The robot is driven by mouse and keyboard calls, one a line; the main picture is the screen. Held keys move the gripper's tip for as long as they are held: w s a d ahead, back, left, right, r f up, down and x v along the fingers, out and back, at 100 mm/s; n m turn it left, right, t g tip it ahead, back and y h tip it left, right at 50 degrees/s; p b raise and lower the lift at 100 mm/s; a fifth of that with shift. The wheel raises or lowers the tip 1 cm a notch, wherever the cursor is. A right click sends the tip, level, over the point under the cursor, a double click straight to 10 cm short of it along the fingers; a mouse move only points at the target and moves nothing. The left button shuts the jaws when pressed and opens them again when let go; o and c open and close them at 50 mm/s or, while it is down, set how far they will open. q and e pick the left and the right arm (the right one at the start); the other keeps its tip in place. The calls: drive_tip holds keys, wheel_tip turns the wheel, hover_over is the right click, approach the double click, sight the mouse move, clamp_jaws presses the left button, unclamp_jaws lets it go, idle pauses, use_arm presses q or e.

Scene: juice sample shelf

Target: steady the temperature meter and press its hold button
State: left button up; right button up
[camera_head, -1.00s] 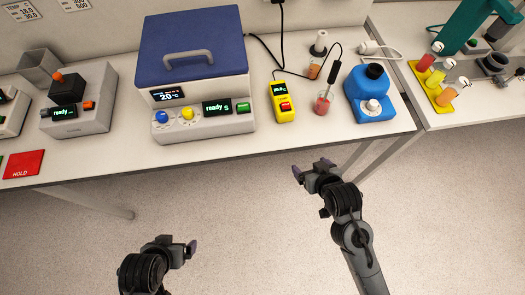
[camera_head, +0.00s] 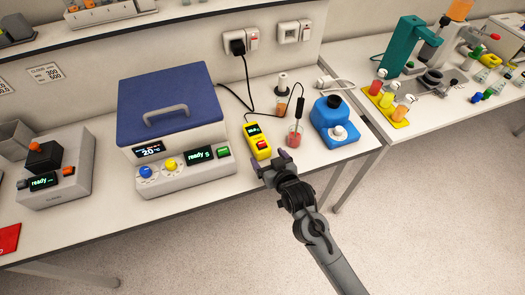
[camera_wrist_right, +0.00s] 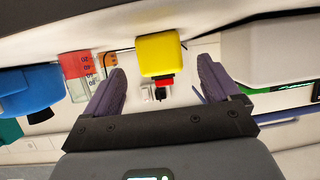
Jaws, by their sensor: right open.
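The yellow temperature meter (camera_head: 253,131) lies on the bench, with a small lit display at its far end and a red button (camera_head: 262,144) near its front end. A cable runs from its far end. My right gripper (camera_head: 272,163) is open at the meter's near end, by the bench's front edge. In the right wrist view the meter (camera_wrist_right: 160,55) shows ahead between the two spread purple fingers (camera_wrist_right: 163,82), with clear gaps on both sides and no contact visible. My left gripper is out of view.
A blue-lidded bath (camera_head: 168,105) stands close left of the meter. A beaker of red liquid (camera_head: 294,138) with a probe and a blue device (camera_head: 335,122) stand to the right. A small brown-liquid container (camera_head: 281,105) is behind. Open floor lies in front.

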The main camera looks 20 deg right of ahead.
sight(265, 154)
drive_tip(key=x, duration=0.5)
drive_tip(key=shift+b, duration=0.35)
drive_tip(key=shift+x, duration=0.85)
drive_tip(key=c, duration=1.3)
idle(0.8)
idle(0.5)
